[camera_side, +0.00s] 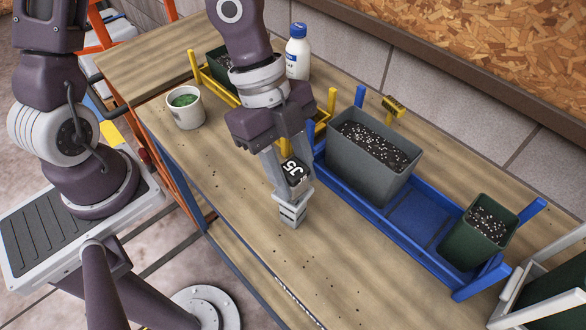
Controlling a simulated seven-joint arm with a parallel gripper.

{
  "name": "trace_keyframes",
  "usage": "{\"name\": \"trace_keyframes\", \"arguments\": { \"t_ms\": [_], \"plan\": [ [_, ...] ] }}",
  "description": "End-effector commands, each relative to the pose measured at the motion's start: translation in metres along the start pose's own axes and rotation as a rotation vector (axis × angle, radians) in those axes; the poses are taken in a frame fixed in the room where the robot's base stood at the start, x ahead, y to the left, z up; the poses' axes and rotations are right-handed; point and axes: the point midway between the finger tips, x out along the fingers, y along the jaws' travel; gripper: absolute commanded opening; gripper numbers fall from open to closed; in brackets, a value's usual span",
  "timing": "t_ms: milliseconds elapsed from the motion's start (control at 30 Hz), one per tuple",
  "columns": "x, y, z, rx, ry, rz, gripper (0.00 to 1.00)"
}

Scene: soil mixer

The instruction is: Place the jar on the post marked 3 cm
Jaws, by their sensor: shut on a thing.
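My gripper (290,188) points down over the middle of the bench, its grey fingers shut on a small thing. A black patch (294,170) with white characters, perhaps "J5", shows at the fingers. I cannot tell whether it belongs to the held thing. A small grey ridged piece (291,210) is at the lower fingertips, close to the bench top. I cannot tell whether it is part of the fingers, the held thing or a post. The fingers hide much of the held thing, so I cannot confirm it is the jar. No "3 cm" mark is readable.
A blue rack (415,213) right of my gripper holds a grey planter (340,165) and a green pot (465,250). A yellow rack (196,68), white mug (201,112) and white bottle (292,68) stand behind. A yellow piece (389,117) is behind the blue rack. The front bench is mostly clear.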

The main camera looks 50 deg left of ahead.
Motion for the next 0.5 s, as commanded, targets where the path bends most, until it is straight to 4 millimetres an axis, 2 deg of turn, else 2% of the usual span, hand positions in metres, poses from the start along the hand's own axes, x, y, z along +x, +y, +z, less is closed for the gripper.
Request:
{"name": "trace_keyframes", "arguments": {
  "t_ms": [33,67,133,500],
  "plan": [
    [0.0015,0.0004,0.0006,0.001,0.0,0.001,0.0],
    [0.0012,0.0002,0.0005,0.001,0.0,0.001,0.42],
    [0.0011,0.0002,0.0005,0.0,0.0,0.001,0.56],
    [-0.0025,-0.0004,-0.0008,-0.001,0.001,-0.001,0.58]
  ]
}}
